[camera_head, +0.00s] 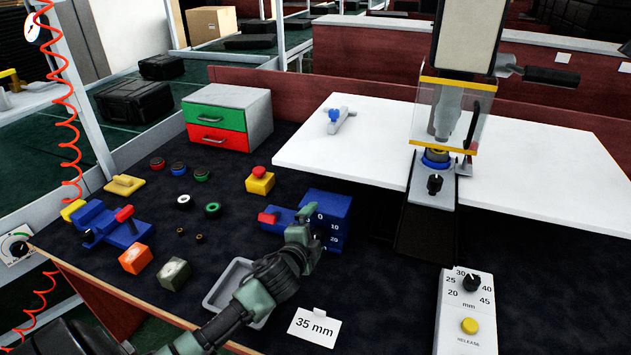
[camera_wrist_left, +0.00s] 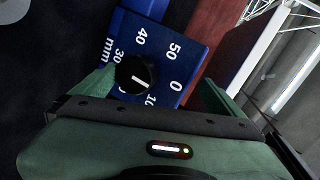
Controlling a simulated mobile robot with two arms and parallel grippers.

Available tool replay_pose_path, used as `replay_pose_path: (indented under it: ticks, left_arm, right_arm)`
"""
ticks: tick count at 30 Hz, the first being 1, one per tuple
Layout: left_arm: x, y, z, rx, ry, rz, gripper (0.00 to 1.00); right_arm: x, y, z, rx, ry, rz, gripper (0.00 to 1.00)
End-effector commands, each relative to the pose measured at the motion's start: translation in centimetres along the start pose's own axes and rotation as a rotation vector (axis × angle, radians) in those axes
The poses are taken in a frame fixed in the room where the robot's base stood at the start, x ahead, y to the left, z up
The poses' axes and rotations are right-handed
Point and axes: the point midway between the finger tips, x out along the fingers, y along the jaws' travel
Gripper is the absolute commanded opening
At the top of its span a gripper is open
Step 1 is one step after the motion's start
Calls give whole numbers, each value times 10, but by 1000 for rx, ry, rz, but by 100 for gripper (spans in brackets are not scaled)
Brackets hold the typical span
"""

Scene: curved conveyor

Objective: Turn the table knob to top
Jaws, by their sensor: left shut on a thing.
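The blue box (camera_head: 327,204) stands on the dark table mat, with a numbered white dial on its front face. In the left wrist view, the box (camera_wrist_left: 188,52) bears a round black knob (camera_wrist_left: 137,76) with a white pointer line. My left gripper (camera_head: 303,234) is at the dial face and hides the knob in the head view. Its green fingers (camera_wrist_left: 155,88) lie either side of the knob in the wrist view, and it is shut on the knob. My right gripper is not in view.
A grey tray (camera_head: 222,294) lies under my left forearm. A 35 mm card (camera_head: 314,327) stands in front. A white panel (camera_head: 450,325) with another black knob and a yellow button is at right. A press (camera_head: 438,165) stands behind it. Small parts and blocks lie to the left.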

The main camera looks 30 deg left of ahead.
Motion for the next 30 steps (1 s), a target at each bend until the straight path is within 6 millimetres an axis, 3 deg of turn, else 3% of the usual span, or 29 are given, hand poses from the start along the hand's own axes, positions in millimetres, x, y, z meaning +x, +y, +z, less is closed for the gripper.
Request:
replay_pose_path:
  ticks: [1, 4, 5, 6, 30]
  left_arm:
    - [-52, -154, -40, -37, 109, -299, 68]
    - [-52, -154, -40, -37, 109, -299, 68]
    - [-1, -14, -1, 6, 3, -20, 68]
    - [-1, -14, -1, 6, 3, -20, 64]
    - [-50, 12, 4, 0, 1, -2, 64]
  right_arm:
    - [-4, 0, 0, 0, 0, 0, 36]
    - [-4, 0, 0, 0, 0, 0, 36]
    - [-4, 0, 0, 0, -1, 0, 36]
    - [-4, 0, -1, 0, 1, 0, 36]
    - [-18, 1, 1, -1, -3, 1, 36]
